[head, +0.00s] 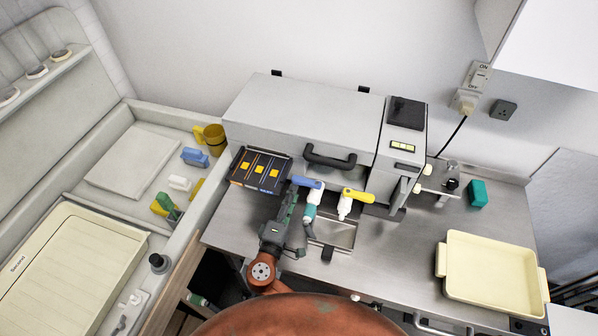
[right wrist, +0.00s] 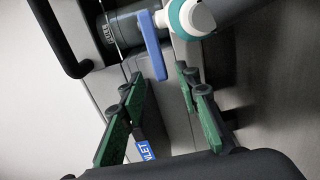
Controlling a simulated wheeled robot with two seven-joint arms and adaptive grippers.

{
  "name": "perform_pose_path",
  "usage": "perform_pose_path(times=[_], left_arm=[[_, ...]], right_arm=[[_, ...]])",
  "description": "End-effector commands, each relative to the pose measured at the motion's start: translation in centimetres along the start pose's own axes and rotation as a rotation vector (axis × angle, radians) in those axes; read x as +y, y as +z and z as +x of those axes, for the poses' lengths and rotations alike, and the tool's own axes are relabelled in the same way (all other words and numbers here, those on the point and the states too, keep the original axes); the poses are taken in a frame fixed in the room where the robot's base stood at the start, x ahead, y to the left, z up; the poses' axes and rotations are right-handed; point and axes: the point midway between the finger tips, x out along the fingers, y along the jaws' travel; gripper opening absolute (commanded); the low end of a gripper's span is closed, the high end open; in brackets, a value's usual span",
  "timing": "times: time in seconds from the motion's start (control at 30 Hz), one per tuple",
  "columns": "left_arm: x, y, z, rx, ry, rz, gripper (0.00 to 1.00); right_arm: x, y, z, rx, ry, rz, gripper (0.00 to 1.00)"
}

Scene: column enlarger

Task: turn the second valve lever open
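Two valves stand side by side at the small sink. One has a blue lever (head: 308,183) on a white and teal body (head: 309,212). The other, to its right, has a yellow lever (head: 358,195) on a white body (head: 345,208). My right gripper (head: 292,190) is just left of the blue-lever valve. In the right wrist view the green-padded fingers of my right gripper (right wrist: 161,84) are apart with nothing held. The blue lever (right wrist: 152,45) is beyond the fingertips, apart from them. The yellow lever is not visible there. My left gripper is not in view.
A grey machine with a black handle (head: 330,160) stands behind the valves. A dark tray with yellow pieces (head: 260,170) lies left of my right gripper. A cream tray (head: 490,240) is at the right. The steel counter between sink and tray is mostly clear.

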Motion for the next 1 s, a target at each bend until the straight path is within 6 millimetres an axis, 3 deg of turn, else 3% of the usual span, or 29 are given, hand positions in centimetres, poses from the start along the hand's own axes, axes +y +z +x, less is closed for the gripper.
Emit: perform_pose_path(times=[0.23,0.43,0.83,1.0], left_arm=[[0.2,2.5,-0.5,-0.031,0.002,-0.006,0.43],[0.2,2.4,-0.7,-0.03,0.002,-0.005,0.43],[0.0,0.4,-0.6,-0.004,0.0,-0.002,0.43],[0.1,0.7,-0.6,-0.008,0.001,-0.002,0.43]], right_arm=[[0.2,-0.2,3.8,0.004,0.003,-0.003,0.3],[0.1,-0.1,6.3,0.002,0.002,-0.002,0.3],[0.0,0.1,7.1,-0.001,-0.001,-0.001,0.3],[0.0,0.1,7.0,-0.001,-0.001,-0.001,0.18]])
